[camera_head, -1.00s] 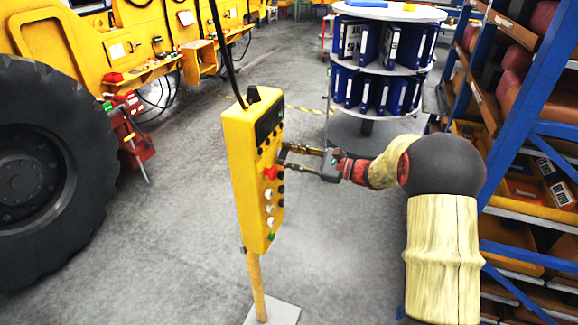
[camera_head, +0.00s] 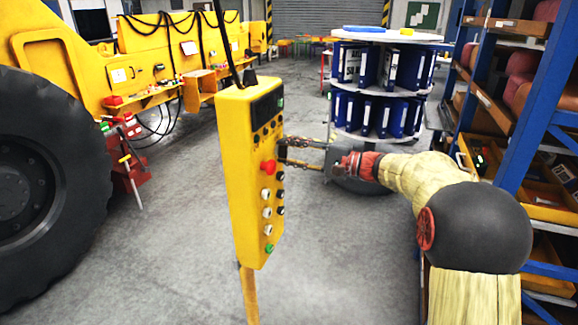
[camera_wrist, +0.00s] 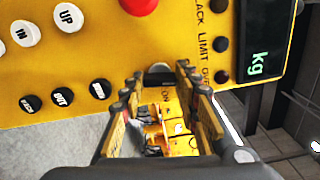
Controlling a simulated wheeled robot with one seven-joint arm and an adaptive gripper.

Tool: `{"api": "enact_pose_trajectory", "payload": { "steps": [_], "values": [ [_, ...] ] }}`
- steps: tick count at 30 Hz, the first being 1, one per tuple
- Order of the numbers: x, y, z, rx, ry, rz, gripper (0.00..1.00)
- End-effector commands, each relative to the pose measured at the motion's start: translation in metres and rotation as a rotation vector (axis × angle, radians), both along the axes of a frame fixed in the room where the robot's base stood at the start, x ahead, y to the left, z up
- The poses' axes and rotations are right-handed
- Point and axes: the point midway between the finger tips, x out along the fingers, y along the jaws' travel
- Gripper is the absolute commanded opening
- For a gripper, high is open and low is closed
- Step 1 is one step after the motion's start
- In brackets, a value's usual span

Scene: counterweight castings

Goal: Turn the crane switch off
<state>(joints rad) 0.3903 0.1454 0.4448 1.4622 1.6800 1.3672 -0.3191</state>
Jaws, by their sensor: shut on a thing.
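The crane control box (camera_head: 240,180) is a tall yellow pendant on a post, with a red button (camera_head: 268,167) and several black, white and green buttons on its face. My gripper (camera_head: 284,150) reaches in from the right, its fingertips at the box's right edge beside the red button. A kg display (camera_wrist: 263,42) is lit at the right.
A blue rack (camera_head: 545,95) with bins stands close on the right, near my arm. A round stand with blue binders (camera_head: 385,112) is behind the gripper. A large tyre (camera_head: 45,190) and yellow machine (camera_head: 85,60) are on the left. Grey floor is open between.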

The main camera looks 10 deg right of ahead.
Motion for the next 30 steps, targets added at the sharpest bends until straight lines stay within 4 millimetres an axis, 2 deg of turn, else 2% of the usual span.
{"api": "enact_pose_trajectory", "payload": {
  "steps": [1, 12, 28, 29, 30],
  "values": [
    [-0.0003, 0.0002, -0.0052, -0.019, -0.026, 0.001, 0.06],
    [-0.0002, 0.0003, -0.0031, -0.102, -0.138, 0.002, 0.06],
    [-0.0001, 0.0002, -0.002, -0.112, -0.151, 0.001, 0.06],
    [-0.0001, 0.0002, -0.002, -0.112, -0.151, 0.001, 0.33],
    [-0.0001, 0.0003, -0.002, -0.112, -0.151, 0.001, 0.35]
  ]
}}
